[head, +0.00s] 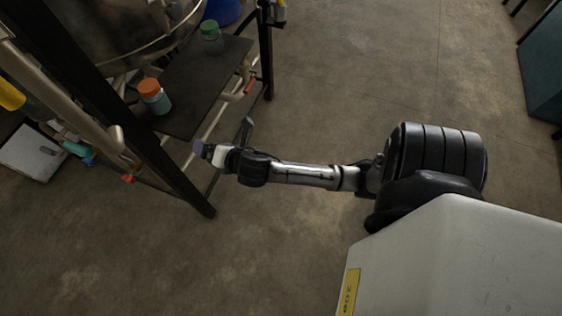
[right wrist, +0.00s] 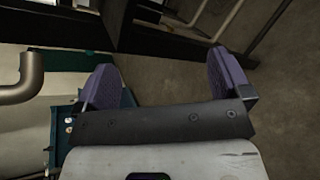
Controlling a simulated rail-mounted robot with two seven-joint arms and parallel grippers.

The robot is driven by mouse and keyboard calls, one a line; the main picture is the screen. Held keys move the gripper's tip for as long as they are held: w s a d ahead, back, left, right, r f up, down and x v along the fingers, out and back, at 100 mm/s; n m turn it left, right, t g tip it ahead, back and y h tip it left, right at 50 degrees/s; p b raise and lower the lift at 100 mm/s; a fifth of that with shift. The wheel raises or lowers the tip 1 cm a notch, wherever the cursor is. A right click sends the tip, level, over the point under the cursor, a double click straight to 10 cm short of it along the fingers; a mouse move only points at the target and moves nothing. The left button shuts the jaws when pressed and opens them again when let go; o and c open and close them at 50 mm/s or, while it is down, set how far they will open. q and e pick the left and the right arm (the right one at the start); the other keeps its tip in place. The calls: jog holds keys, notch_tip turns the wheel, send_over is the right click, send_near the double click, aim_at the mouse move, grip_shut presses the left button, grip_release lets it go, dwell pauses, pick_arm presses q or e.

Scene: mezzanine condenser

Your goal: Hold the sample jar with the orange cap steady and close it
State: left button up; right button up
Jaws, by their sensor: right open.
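The sample jar with the orange cap (head: 155,97) stands upright near the front left of a dark shelf (head: 196,83) in the head view. Its orange cap sits on top of the pale blue body; I cannot tell how tight it is. My right gripper (head: 222,136) is open and empty, just off the shelf's near edge, below and right of the jar and apart from it. In the right wrist view, the two purple finger pads (right wrist: 168,82) are spread wide with nothing between them. The jar is not visible there. My left gripper is not in view.
A green-capped jar (head: 211,38) stands farther back on the shelf. Dark frame posts (head: 172,172) and pipes surround the shelf, with a large metal vessel (head: 115,28) behind. A teal cabinet (head: 543,70) stands at far right. The floor between is clear.

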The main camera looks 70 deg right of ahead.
jog(key=s+a+f+m+g+y, duration=0.1)
jog(key=s+a+f+m+g, duration=0.1)
jog(key=s+m, duration=0.4)
jog(key=s+a+f+m+g+y, duration=0.2)
jog(key=s+a+f+m+g, duration=0.1)
jog(key=s+m, duration=0.4)
jog(key=s+a+f+m+g+y, duration=0.1)
jog(key=s+a+m+g, duration=0.3)
jog(key=s, duration=0.6)
jog(key=a+f+m, duration=0.1)
jog(key=a+m, duration=0.1)
jog(key=shift+s+a+f+m+y, duration=0.2)
jog(key=shift+f+m+y, duration=0.1)
jog(key=shift+m, duration=0.1)
jog(key=shift+r, duration=0.15)
notch_tip(320, 180, up, 42)
jog(key=p, duration=4.2)
jog(key=shift+d, duration=0.1)
